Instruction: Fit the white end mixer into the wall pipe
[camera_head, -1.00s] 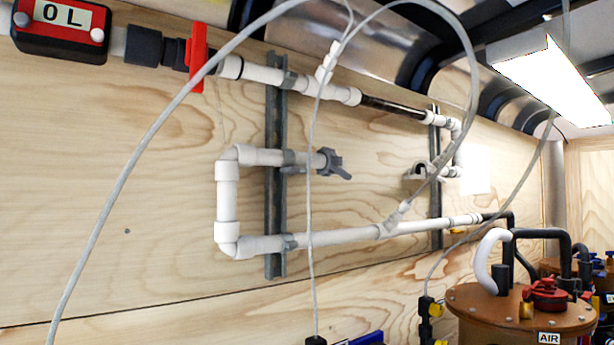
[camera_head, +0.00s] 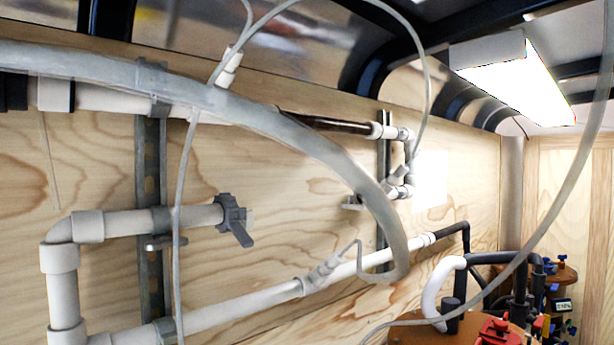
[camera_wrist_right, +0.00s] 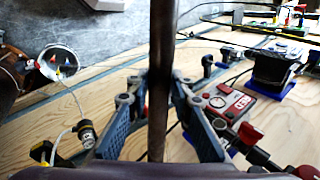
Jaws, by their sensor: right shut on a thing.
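In the right wrist view my right gripper (camera_wrist_right: 157,100), with blue fingers, is shut on a dark brown tube (camera_wrist_right: 160,45) that runs upright through the picture. I cannot tell whether this tube is part of the white end mixer; no separate white mixer is clear. In the head view the white wall pipe (camera_head: 82,226) loops along the plywood and ends at a grey valve (camera_head: 235,218). Farther right, a short white pipe end (camera_head: 403,191) sits by the right strut, with open space between it and the valve. Neither gripper shows in the head view.
A thick grey hose (camera_head: 300,150) crosses in front of the wall pipe and hides parts of it. Metal struts (camera_head: 150,180) hold the pipes. A brown-topped drum (camera_head: 415,335) with fittings stands lower right. A red device (camera_wrist_right: 232,104) shows in the right wrist view.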

